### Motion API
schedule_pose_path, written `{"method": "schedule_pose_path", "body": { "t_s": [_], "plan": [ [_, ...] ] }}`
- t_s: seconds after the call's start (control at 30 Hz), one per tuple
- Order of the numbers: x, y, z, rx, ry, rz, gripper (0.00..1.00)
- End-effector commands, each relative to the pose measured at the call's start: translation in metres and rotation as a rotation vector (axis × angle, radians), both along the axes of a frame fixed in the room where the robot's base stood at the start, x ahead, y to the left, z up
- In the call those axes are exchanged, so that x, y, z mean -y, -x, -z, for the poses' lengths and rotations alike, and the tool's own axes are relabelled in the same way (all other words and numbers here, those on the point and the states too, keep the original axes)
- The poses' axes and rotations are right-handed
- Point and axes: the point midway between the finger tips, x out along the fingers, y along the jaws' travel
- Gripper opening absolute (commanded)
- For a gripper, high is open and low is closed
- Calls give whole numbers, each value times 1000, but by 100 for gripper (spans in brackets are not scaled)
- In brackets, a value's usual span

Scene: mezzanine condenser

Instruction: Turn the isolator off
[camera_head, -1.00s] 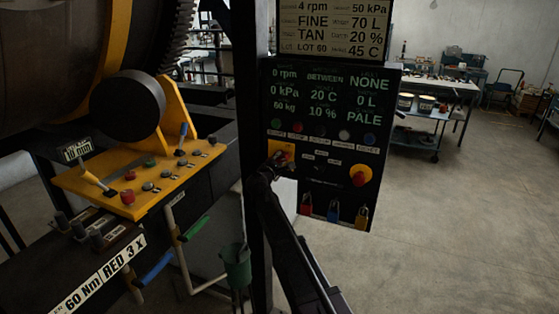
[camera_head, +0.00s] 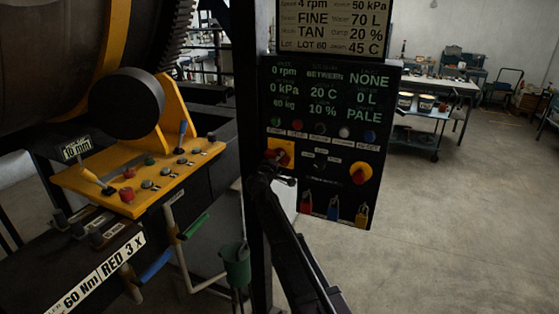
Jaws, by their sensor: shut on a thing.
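The isolator is a red handle on a yellow plate (camera_head: 287,151), at the left of the dark control panel (camera_head: 330,110). My gripper (camera_head: 272,164) is at the lower left of this plate, shut on the red handle. The gripper and wrist hide part of the handle and the plate's lower left corner. The handle's exact angle is hard to tell at this size.
A red knob on a yellow plate (camera_head: 359,173) sits to the right on the panel. Several coloured padlocks (camera_head: 333,211) hang below. A dark post (camera_head: 252,120) stands close at the left. A yellow console (camera_head: 145,175) stands further left.

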Motion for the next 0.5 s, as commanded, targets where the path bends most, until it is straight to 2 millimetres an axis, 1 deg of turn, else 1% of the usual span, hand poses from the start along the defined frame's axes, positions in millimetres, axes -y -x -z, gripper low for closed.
{"method": "schedule_pose_path", "body": {
  "t_s": [0.3,0.5],
  "plan": [
    [-1,-2,3,100,-269,0,0],
    [-2,-2,4,147,-397,-1,0]
  ]
}}
